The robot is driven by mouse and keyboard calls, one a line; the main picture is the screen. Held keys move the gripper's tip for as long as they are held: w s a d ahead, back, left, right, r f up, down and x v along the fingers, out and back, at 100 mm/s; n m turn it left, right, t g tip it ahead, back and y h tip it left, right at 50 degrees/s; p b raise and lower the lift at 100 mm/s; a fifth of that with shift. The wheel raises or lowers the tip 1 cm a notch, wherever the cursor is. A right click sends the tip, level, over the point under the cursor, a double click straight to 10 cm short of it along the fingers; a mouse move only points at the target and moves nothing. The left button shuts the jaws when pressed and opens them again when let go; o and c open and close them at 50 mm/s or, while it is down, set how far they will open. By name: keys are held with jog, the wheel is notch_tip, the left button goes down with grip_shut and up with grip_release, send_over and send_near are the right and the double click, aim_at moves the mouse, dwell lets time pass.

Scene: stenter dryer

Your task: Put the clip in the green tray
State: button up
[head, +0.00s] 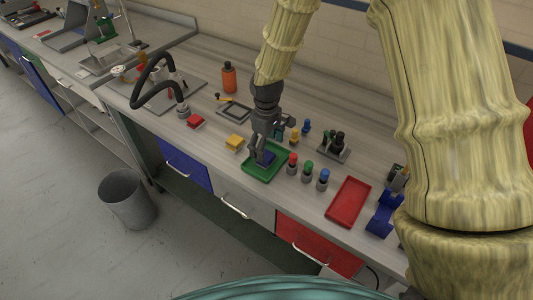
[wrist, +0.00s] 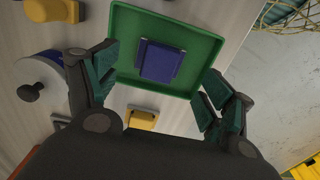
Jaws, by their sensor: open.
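The green tray (head: 250,174) lies on the bench below my gripper and fills the top middle of the wrist view (wrist: 124,38). A dark blue, blocky piece (wrist: 161,62), which looks like the clip, lies inside the tray on its floor. In the head view the blue piece (head: 268,157) is partly hidden by my gripper. My gripper (head: 261,152) points down over the tray. In the wrist view my gripper (wrist: 160,72) has its fingers spread wide on either side of the blue piece, with nothing between them held.
Red, green and blue-topped buttons (head: 307,171) stand close right of the tray. A red tray (head: 348,202) lies further right. A yellow block (head: 235,142) and a red block (head: 195,121) lie to the left. An orange bottle (head: 229,78) stands behind.

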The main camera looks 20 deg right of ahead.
aim_at(267, 155)
notch_tip(267, 155, up, 7)
jog(key=b, duration=0.2)
dwell(0.3)
jog(key=shift+r, duration=0.1)
